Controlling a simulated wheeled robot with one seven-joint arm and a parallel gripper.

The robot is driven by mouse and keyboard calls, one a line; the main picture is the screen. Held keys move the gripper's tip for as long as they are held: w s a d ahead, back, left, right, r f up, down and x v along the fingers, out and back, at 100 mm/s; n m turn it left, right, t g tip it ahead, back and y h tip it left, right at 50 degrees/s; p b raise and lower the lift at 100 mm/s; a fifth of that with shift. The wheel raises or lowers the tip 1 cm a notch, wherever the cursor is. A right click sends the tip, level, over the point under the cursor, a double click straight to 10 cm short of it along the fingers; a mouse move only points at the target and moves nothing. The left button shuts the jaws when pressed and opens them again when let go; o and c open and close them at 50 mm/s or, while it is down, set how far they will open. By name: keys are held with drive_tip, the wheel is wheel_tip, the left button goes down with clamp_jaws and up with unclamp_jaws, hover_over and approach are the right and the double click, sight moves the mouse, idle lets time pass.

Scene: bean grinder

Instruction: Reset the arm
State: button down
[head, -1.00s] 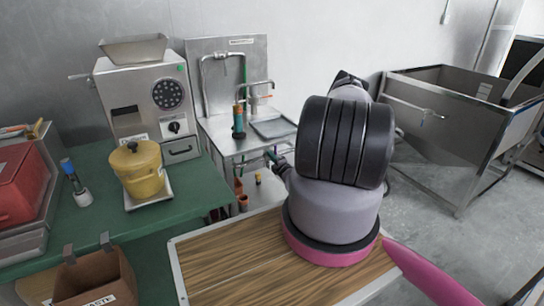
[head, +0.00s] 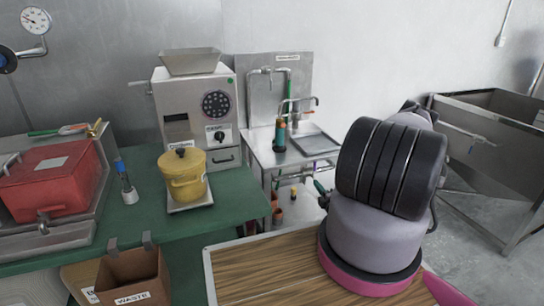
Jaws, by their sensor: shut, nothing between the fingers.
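My gripper (head: 322,191) shows only in part, as a small dark piece poking out at the left of my arm, in front of the sink stand. It is shut with nothing in it. The thick black and grey links of my arm hide the rest. My arm rises at the right of the picture, over the wooden top (head: 265,270).
A grey grinder (head: 200,110) with a hopper stands behind a yellow pot (head: 183,175) on the green table (head: 140,215). A red box (head: 45,182) sits left, a waste bin (head: 135,278) in front. A metal sink (head: 290,155) and a steel basin (head: 490,150) stand behind.

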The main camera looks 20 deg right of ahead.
drive_tip(key=w+a+r+n+g+y, duration=0.2)
drive_tip(key=a+r+n+y, duration=0.3)
drive_tip(key=r, duration=0.3)
drive_tip(key=w+a+r+n+g+y, duration=0.1)
drive_tip(key=a+r+n+g+y, duration=0.2)
drive_tip(key=r+n, duration=0.45)
drive_tip(key=w+a+r+n+g+y, duration=0.1)
drive_tip(key=w+a+r+n+y, duration=0.1)
drive_tip(key=a+r+n+y, duration=0.55)
drive_tip(key=s+a+r+n+g, duration=0.4)
drive_tip(key=r+n+g, duration=0.2)
drive_tip(key=r, duration=0.4)
drive_tip(key=s+a+r+n+g+h, duration=0.25)
drive_tip(key=s+r+n+h, duration=0.25)
drive_tip(key=s+r+n, duration=0.35)
drive_tip(key=s+a+r+n+g+h, duration=0.1)
drive_tip(key=s+a+r+n+h, duration=0.3)
drive_tip(key=s+r+n, duration=0.5)
drive_tip(key=s+d+r+n+t+h, duration=0.4)
drive_tip(key=s+r+n, duration=0.1)
drive_tip(key=s, duration=0.3)
drive_tip(key=shift+s+r+t, duration=0.15)
drive_tip(key=shift+r+t, duration=0.1)
drive_tip(key=shift+t, duration=0.1)
drive_tip(key=shift+d+n, duration=0.15)
drive_tip(key=shift+n, duration=0.1)
